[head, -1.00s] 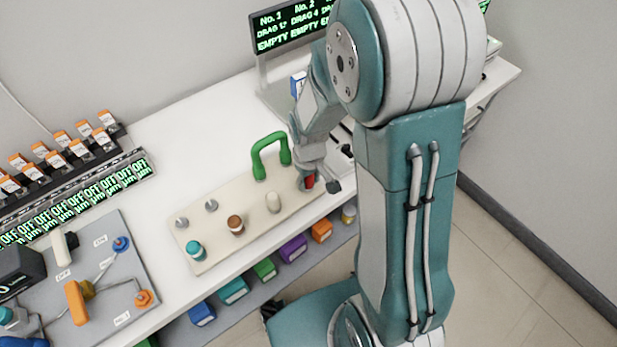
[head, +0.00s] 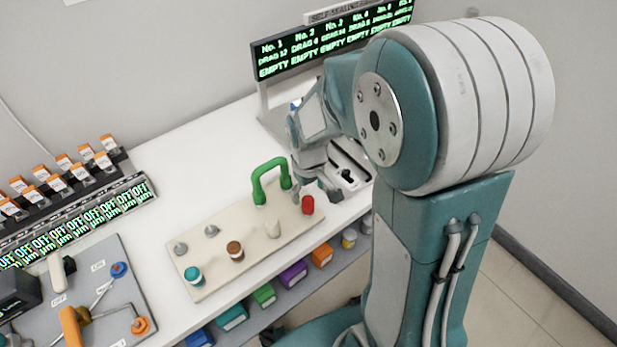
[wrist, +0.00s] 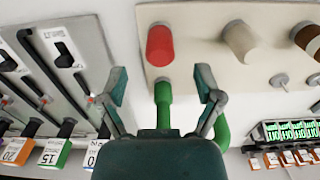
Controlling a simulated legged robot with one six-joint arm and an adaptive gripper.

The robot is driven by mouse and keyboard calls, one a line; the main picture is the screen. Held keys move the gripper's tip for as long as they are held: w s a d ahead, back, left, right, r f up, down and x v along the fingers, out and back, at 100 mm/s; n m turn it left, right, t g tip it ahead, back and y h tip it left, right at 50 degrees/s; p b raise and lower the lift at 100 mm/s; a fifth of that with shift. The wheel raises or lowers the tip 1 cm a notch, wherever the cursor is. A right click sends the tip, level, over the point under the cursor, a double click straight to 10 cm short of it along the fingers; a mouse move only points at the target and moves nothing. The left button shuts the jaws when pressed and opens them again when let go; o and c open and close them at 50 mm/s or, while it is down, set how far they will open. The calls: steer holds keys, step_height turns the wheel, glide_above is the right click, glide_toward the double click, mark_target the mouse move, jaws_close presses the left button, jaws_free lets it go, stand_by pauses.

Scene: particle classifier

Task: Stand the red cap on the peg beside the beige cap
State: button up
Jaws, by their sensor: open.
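The red cap (head: 307,204) stands upright at the right end of the beige board (head: 215,262), beside the beige cap (head: 273,228). In the wrist view the red cap (wrist: 160,45) is next to the beige cap (wrist: 239,41). It looks seated on the board; any peg under it is hidden. My gripper (head: 316,188) is close behind the red cap in the head view.
The green handle (head: 270,180) rises from the board near my gripper. A brown cap (head: 235,250) and teal cap (head: 194,275) stand farther left. Two bare pegs (head: 211,231) are at the back left. A slider panel (wrist: 68,65) flanks my gripper.

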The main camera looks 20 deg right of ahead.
mark_target(308, 200)
step_height(308, 200, up, 5)
steer(key=shift+f, duration=0.15)
steer(key=shift+r, duration=0.45)
steer(key=shift+s+r, duration=0.1)
steer(key=shift+r, duration=0.2)
steer(key=s+r+m+t, duration=0.3)
steer(key=s+r+t, duration=0.2)
steer(key=s+r, duration=0.7)
steer(key=shift+s+r+m+t, duration=0.3)
steer(key=shift+s+r, duration=0.05)
steer(key=shift+s, duration=0.4)
steer(key=shift+a, duration=0.1)
stand_by(1.3)
